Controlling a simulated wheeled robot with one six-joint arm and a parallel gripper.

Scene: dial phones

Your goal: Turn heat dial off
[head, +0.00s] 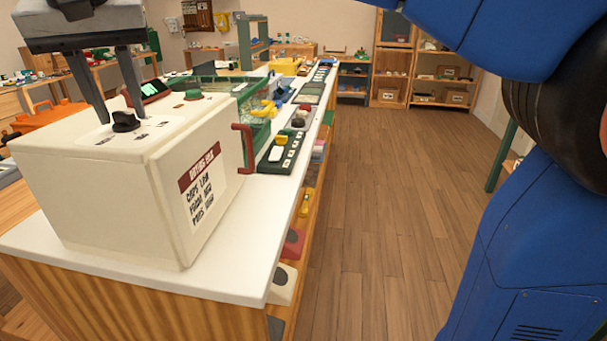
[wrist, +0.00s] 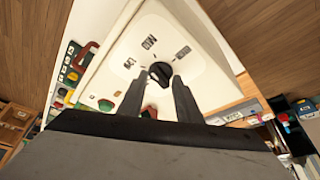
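The black heat dial (head: 125,122) sits on the flat top of a white box (head: 90,185) with a red handle and a lettered front label. In the wrist view the dial (wrist: 160,71) has a round knob with a raised grip, and several dark printed labels lie around it on a pale plate. I cannot tell which label it points at. My gripper (head: 121,115) points down at the dial with its two dark fingers apart, one on each side. In the wrist view the gripper (wrist: 160,77) is open, its fingertips close beside the dial; contact is unclear.
The box stands on a white counter (head: 235,240) with a wooden front. A green button (head: 194,95) is on the box top. Behind are a glass-sided green case (head: 225,85) and a dark green panel (head: 284,150). Open wooden floor (head: 370,220) lies to the right.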

